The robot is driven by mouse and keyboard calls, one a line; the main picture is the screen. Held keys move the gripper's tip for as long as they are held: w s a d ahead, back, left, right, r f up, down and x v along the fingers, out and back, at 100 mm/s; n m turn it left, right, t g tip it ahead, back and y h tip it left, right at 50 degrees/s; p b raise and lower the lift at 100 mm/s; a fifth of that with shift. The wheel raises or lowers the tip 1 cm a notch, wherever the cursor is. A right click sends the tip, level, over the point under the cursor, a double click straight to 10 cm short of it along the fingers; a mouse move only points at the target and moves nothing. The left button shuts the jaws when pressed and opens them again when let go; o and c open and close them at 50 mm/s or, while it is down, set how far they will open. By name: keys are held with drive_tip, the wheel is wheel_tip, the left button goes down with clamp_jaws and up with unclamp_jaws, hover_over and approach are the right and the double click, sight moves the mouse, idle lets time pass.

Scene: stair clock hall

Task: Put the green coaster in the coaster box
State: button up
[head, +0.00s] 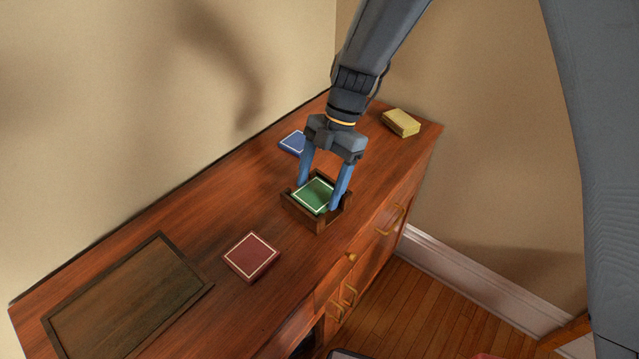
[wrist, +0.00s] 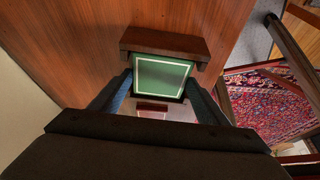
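The green coaster (head: 314,196) has a white border and lies level with the coaster box between the box's walls. The coaster box (head: 302,214) is a small dark wooden box with raised sides. My gripper (head: 321,196) points down with its blue fingers at two opposite edges of the coaster, and seems shut on it. In the wrist view the coaster (wrist: 162,76) fills the gap between the fingertips (wrist: 160,82), with one wall of the box (wrist: 165,43) beyond it. I cannot tell whether the coaster rests on the box floor.
A red coaster (head: 251,257) lies left of the box on the wooden cabinet top (head: 200,220). A blue coaster (head: 292,142) lies behind, near the wall. A yellow block (head: 401,122) stands at the far end. A dark flat panel (head: 125,300) lies at the left.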

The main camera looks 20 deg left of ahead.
drive_tip(key=o, duration=0.5)
drive_tip(key=shift+c, duration=0.2)
drive_tip(key=shift+b+v, duration=0.95)
drive_tip(key=shift+v, duration=3)
